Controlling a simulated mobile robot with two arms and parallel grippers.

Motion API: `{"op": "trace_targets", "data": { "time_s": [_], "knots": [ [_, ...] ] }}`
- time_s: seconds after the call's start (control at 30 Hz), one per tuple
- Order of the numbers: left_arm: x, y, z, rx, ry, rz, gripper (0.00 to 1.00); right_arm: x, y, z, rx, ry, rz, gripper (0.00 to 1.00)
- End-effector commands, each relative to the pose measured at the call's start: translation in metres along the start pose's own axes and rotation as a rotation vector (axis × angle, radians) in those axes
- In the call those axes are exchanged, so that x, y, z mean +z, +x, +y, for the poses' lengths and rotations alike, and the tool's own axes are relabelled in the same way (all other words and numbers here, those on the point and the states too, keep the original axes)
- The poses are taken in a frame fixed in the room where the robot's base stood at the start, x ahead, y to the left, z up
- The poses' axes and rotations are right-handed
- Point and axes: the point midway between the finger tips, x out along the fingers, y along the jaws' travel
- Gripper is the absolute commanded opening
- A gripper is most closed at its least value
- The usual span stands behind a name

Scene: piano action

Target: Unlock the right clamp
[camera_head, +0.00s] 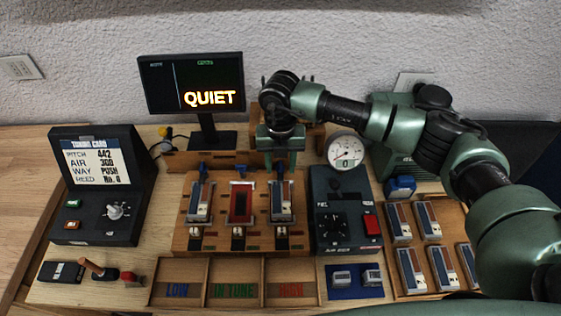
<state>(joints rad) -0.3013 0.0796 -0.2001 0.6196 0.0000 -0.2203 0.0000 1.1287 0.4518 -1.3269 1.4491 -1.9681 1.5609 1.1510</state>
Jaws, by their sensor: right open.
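The right unit (282,203) is grey with red and blue parts. A blue lever piece (280,174) stands at its back end, and a small metal fitting (281,231) is at its front end. My right gripper (280,162) is open above the back of the right unit, with its fingers pointing down around or just above the blue piece. I cannot tell whether it touches. My left gripper is not in view.
A monitor (191,85) reading QUIET stands behind. A dark control box with a gauge (346,150) is right of the block. A tray (448,222) at the right holds several similar units. Wooden bins (235,262) lie in front, and a tuning card box (100,180) is left.

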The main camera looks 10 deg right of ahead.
Motion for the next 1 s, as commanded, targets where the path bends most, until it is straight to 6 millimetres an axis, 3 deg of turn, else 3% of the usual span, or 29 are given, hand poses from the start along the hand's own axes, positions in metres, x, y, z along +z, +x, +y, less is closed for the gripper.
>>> {"op": "trace_targets", "data": {
  "time_s": [0.27, 0.43, 0.77, 1.0],
  "knots": [
    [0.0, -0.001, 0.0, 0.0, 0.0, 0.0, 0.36, 0.0, 0.004, 0.0, 0.0, -0.001, 0.0, 0.42],
    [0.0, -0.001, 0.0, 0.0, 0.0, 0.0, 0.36, 0.0, 0.003, 0.0, 0.0, -0.001, 0.0, 0.0],
    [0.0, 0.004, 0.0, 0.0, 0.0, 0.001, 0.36, 0.0, 0.004, 0.0, 0.001, -0.024, -0.001, 0.0],
    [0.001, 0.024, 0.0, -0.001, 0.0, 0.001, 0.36, 0.001, 0.007, -0.002, 0.001, -0.14, -0.003, 0.0]
  ]
}}
